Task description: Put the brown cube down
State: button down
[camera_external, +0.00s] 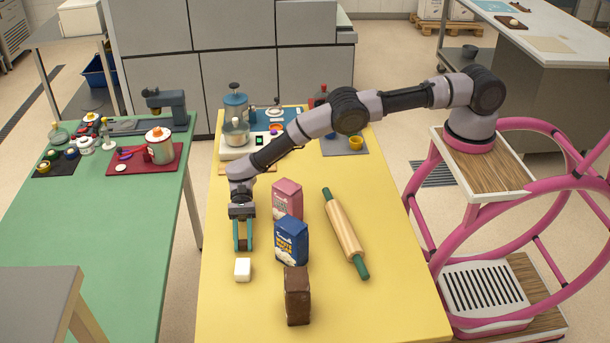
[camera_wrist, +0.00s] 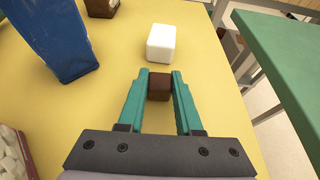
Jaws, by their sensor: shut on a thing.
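The brown cube (camera_wrist: 159,87) is between the two teal fingers of my gripper (camera_wrist: 159,79) in the wrist view. The fingers are shut on it, one on each side. In the external view my gripper (camera_external: 243,246) points down over the left part of the yellow table (camera_external: 340,305), and the brown cube (camera_external: 243,243) shows between its fingertips. I cannot tell whether the cube touches the tabletop. A white cube (camera_external: 242,269) stands on the table just in front of the gripper, apart from it; it also shows in the wrist view (camera_wrist: 161,43).
A pink bag (camera_external: 287,199), a blue bag (camera_external: 291,241) and a brown bag (camera_external: 297,295) stand right of my gripper. A rolling pin (camera_external: 345,233) lies beyond them. A scale with a pot (camera_external: 237,133) is at the back. The green table (camera_external: 100,235) is left, across a gap.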

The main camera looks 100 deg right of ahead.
jog(key=shift+f, duration=0.2)
jog(key=shift+f, duration=0.15)
jog(key=c, duration=0.6)
grip_release()
